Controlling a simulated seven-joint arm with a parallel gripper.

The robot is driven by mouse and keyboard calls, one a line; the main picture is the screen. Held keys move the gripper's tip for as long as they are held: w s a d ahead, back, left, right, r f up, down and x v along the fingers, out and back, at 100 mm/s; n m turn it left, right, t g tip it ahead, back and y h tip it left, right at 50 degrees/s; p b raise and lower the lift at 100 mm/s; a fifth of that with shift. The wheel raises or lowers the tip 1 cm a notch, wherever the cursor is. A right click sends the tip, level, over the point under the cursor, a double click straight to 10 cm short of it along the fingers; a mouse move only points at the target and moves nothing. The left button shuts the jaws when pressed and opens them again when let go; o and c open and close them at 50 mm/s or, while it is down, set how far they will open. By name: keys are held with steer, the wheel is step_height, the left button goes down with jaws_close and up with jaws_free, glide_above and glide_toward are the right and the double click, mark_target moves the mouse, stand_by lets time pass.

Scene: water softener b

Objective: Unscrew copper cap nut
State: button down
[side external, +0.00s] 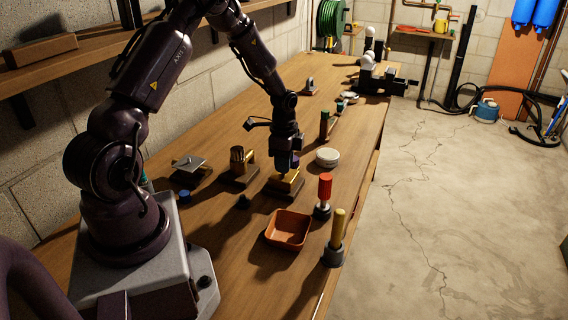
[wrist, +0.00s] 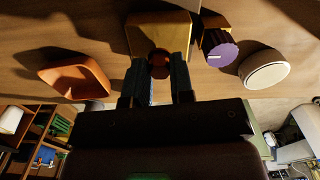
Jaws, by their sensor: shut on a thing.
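The copper cap nut (wrist: 160,64) shows in the wrist view as a reddish-brown round piece at the near face of a brass-coloured block (wrist: 170,28). My gripper (wrist: 160,78) points at the block, with one finger on each side of the nut, and is shut on it. In the side view my gripper (side external: 285,168) is down at the brass block (side external: 287,184), which sits on a dark base on the bench. The nut itself is hidden there. I cannot tell how far the nut is threaded on.
A purple knob (wrist: 219,47) sits close beside the block, and a white round lid (side external: 327,157) is further right. An orange tray (side external: 288,229), a red-handled tool (side external: 325,190) and a yellow-handled tool (side external: 337,228) stand nearer the camera. A brass cylinder fixture (side external: 238,160) is to the left.

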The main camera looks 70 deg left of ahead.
steer(key=shift+r, duration=2.25)
steer(key=shift+r, duration=2.5)
